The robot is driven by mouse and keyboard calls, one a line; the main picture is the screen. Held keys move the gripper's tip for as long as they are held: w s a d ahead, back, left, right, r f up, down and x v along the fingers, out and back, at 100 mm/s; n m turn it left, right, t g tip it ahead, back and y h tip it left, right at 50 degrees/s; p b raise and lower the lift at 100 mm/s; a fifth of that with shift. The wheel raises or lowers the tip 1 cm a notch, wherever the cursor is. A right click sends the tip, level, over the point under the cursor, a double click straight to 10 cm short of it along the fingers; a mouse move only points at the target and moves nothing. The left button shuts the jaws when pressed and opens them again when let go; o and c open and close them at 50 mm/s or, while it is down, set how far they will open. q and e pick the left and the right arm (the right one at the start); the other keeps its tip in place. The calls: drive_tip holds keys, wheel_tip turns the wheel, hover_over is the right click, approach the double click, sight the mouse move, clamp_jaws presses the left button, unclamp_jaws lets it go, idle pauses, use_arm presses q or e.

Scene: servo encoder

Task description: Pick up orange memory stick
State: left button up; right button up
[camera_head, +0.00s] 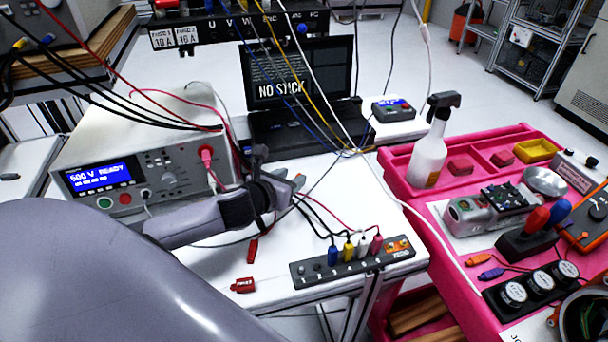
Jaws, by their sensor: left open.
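My left arm comes in from the lower left, and my left gripper (288,180) is open over the white table, in front of the laptop. I see nothing clearly held between its fingers. No orange memory stick can be made out with certainty. A small orange piece (478,260) lies on the pink cart beside a blue one (491,273), both far right of the gripper; thin leads seem to run from them. A black strip (352,262) on the table, to the right of and below the gripper, has an orange part (397,246) at its right end. My right gripper is not in view.
A laptop (300,75) reads "NO STICK". A tester (140,160) reading "500 V READY" stands left. Cables hang across the middle. A red tagged piece (243,285) lies at the table's front. The pink cart (440,222) holds a spray bottle (431,150) and several instruments.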

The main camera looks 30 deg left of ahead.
use_arm(q)
drive_tip(key=shift+x, duration=3.15)
drive_tip(key=shift+d+f, duration=0.1)
drive_tip(key=shift+f, duration=0.1)
clamp_jaws()
